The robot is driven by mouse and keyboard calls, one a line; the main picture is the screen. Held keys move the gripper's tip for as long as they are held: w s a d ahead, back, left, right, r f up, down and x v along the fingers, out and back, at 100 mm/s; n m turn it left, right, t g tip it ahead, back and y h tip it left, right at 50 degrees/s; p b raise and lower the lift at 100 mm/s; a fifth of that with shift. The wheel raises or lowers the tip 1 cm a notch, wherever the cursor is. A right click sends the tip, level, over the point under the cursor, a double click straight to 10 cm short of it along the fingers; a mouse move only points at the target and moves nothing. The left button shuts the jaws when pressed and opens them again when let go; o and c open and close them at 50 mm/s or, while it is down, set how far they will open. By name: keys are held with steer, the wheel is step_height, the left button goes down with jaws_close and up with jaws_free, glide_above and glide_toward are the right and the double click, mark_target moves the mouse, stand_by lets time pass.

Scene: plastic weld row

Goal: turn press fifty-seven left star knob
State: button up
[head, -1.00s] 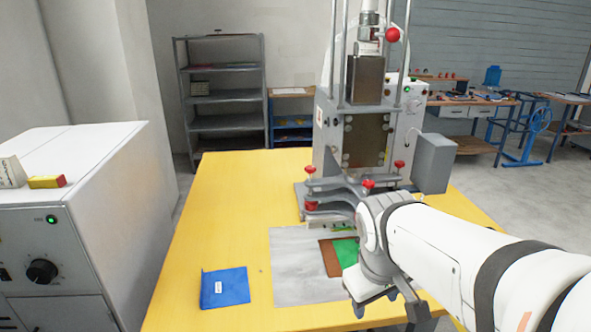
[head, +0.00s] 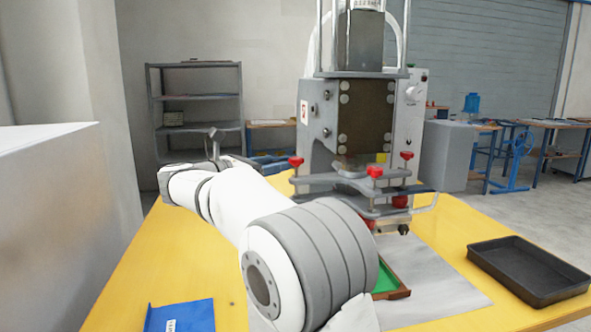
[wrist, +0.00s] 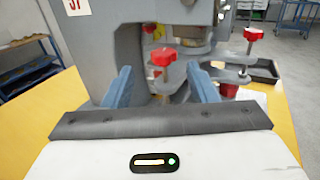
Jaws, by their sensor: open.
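The press (head: 365,115) stands on the yellow table, with red star knobs on its lower clamp plates. The left star knob (head: 296,161) sits on a screw at the left end of the upper plate. In the wrist view this red knob (wrist: 163,57) appears upright, ahead of my gripper (wrist: 163,87) and between the lines of its fingers. My gripper is open, with its two blue fingers apart and nothing held. Any contact with the knob cannot be told. In the head view my arm reaches left of the press; the fingertips are not clearly visible there.
The front middle knob (head: 374,172) and right knob (head: 406,156) are close by. A black tray (head: 528,268) is at the right, a blue folder (head: 180,316) at the front left. A white cabinet (head: 50,220) stands left. My elbow covers part of the grey mat (head: 440,285).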

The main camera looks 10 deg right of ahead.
mark_target(296, 158)
steer(key=b+x, duration=0.1)
steer(key=x, duration=0.6)
steer(key=shift+d, duration=0.35)
steer(key=shift+c, duration=0.4)
